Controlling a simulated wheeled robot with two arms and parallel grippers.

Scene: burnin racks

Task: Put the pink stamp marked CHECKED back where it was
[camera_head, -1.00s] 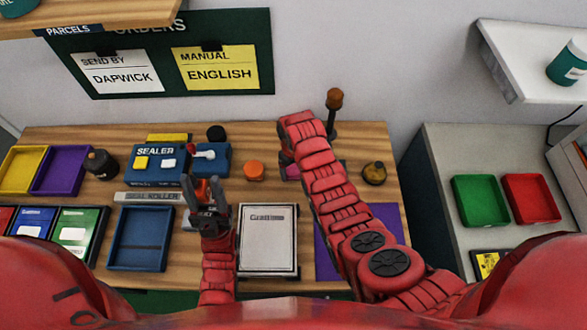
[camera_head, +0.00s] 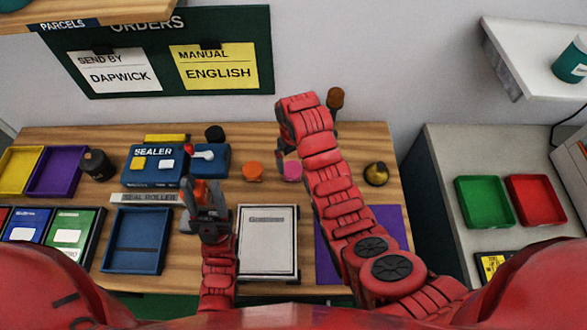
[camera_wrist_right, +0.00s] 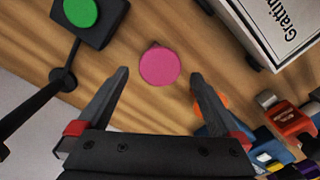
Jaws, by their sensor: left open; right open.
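The pink stamp (camera_head: 291,170) shows as a round pink top on the wooden bench, just right of an orange round piece (camera_head: 253,172). In the right wrist view the pink stamp (camera_wrist_right: 159,66) lies ahead of and between my open right fingers (camera_wrist_right: 159,84), with nothing held. No marking on it can be read. In the head view my right gripper (camera_head: 283,148) is partly hidden by its own arm, close to the stamp. My left gripper (camera_head: 205,196) is open over the bench, near the blue tray, with an orange object visible behind its fingers.
A dark block with a green round top (camera_wrist_right: 80,12) and a thin black post (camera_wrist_right: 40,100) stand near my right gripper. A white framed sheet (camera_head: 268,242), a purple mat (camera_head: 388,225), a blue tray (camera_head: 135,240) and the sealer (camera_head: 153,166) occupy the bench.

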